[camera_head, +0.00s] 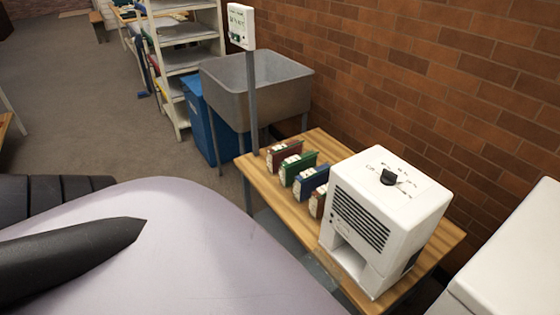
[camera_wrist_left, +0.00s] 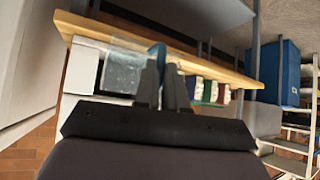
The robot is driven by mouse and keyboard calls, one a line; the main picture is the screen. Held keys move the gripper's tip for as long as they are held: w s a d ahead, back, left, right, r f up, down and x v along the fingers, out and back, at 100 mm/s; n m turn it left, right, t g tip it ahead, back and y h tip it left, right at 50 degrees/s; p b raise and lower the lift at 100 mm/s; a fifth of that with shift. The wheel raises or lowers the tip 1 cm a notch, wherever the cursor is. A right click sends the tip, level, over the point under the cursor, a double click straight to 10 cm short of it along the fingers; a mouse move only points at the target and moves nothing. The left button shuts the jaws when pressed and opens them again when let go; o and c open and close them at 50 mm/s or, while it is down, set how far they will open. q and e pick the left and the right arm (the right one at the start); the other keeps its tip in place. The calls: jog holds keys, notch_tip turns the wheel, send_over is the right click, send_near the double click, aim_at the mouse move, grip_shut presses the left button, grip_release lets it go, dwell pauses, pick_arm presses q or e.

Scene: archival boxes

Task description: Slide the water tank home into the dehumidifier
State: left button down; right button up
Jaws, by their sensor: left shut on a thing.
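The white dehumidifier (camera_head: 385,215) stands on the wooden table, with a dark grille and an open bay low on its front. The water tank (camera_head: 322,262) is clear and hard to make out, just left of the bay and partly hidden by my arm. In the left wrist view the see-through tank (camera_wrist_left: 122,72) lies in front of the white dehumidifier (camera_wrist_left: 82,68). I cannot tell whether the tank's far end is inside the bay. My right gripper is not in view.
Several coloured boxes (camera_head: 300,170) stand in a row on the table (camera_head: 262,185) left of the dehumidifier. Beyond are a grey sink (camera_head: 255,90), a blue bin (camera_head: 205,120) and shelves (camera_head: 185,60). A brick wall (camera_head: 430,75) runs behind. A white unit (camera_head: 515,260) stands at right.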

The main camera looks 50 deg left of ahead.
aim_at(331, 269)
pick_arm(q)
jog(key=shift+w+d+f+b, duration=0.1)
jog(key=shift+w+f+b, duration=0.35)
jog(key=shift+w, duration=1.15)
jog(key=shift+w+d+b, duration=0.15)
jog(key=shift+w+b, duration=0.55)
jog(key=shift+w, duration=0.9)
jog(key=shift+w+d+f+b, duration=0.1)
jog(key=shift+w+f+b, duration=0.35)
jog(key=shift+w, duration=1.15)
jog(key=shift+w+d+b, duration=0.15)
jog(key=shift+w+b, duration=0.75)
jog(key=shift+w, duration=0.7)
jog(key=shift+w+d+b, duration=0.1)
jog(key=shift+w+b, duration=0.75)
jog(key=shift+w, duration=0.75)
jog(key=shift+w+r+b, duration=0.1)
jog(key=shift+w+b, duration=0.2)
jog(key=shift+w, duration=0.35)
jog(key=shift+d+f, duration=0.1)
jog(key=shift+f, duration=0.15)
jog(key=c, duration=1.1)
grip_release()
